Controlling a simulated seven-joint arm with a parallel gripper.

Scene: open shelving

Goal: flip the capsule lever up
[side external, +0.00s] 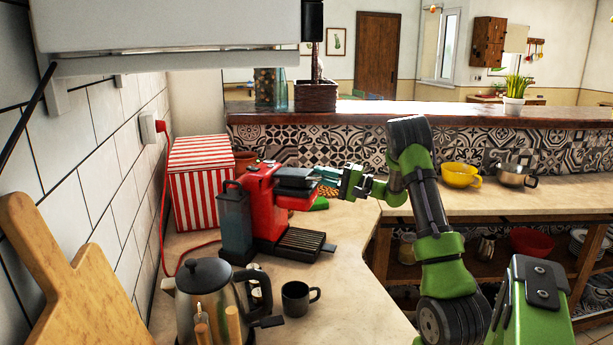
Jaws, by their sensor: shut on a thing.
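The red capsule coffee machine (262,205) stands on the counter left of centre, with its dark water tank on the left and a black drip tray at the front. Its capsule lever (296,174) is the grey and dark part at the top front, roughly level. My gripper (322,178) reaches in from the right at the machine's front end and is shut on the lever. The fingertips are small here, and the exact contact is partly hidden.
A glass-and-metal kettle (211,295) and a dark mug (297,298) stand in front of the machine. A red-striped box (195,185) is behind it. A yellow cup (460,175) and a metal pot (514,175) sit on the right counter. A wooden board (62,280) leans left.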

